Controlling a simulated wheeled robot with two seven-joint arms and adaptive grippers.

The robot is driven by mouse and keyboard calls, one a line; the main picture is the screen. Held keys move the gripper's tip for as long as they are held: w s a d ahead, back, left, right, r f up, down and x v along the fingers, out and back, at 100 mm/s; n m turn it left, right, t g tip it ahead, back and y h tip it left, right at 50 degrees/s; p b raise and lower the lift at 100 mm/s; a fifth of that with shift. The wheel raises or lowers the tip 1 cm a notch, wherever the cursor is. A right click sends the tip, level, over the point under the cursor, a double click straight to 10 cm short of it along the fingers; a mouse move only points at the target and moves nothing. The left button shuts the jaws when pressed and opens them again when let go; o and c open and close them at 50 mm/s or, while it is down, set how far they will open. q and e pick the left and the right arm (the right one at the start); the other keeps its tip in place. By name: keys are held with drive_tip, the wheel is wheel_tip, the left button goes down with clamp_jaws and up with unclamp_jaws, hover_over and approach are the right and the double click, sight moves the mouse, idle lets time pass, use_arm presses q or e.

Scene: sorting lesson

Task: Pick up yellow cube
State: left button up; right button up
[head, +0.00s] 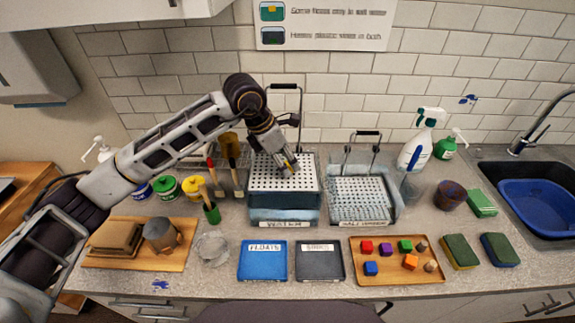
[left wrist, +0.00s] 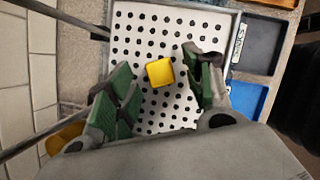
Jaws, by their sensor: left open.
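The yellow cube (left wrist: 160,72) sits on the white perforated tray (left wrist: 135,30) in the left wrist view. In the head view only a small bit of yellow (head: 288,161) shows at my left fingertips; the gripper hides the rest. My left gripper (head: 287,166) comes down over the perforated tray on the left water tank (head: 285,216). In the left wrist view its green-padded fingers (left wrist: 159,82) are open, one on each side of the cube, with gaps visible. The cube is not gripped. My right gripper is not in view.
A second tank (head: 361,215) with a perforated tray stands to the right. The blue floats tray (head: 262,271), the dark sinks tray (head: 320,273) and a wooden tray (head: 385,278) of small blocks lie in front. Brushes (head: 233,180) stand left of the first tank. Its handle (head: 285,86) rises behind.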

sight(286, 164)
use_arm(q)
drive_tip(key=shift+w+d+f, duration=0.1)
drive_tip(key=shift+d+f, duration=0.1)
drive_tip(key=shift+f, duration=0.35)
drive_tip(key=c, duration=1)
drive_tip(key=shift+r, duration=0.15)
wheel_tip(286, 164, up, 8)
drive_tip(key=shift+f+b, duration=0.1)
drive_tip(key=shift+b, duration=0.65)
wheel_tip(286, 164, up, 2)
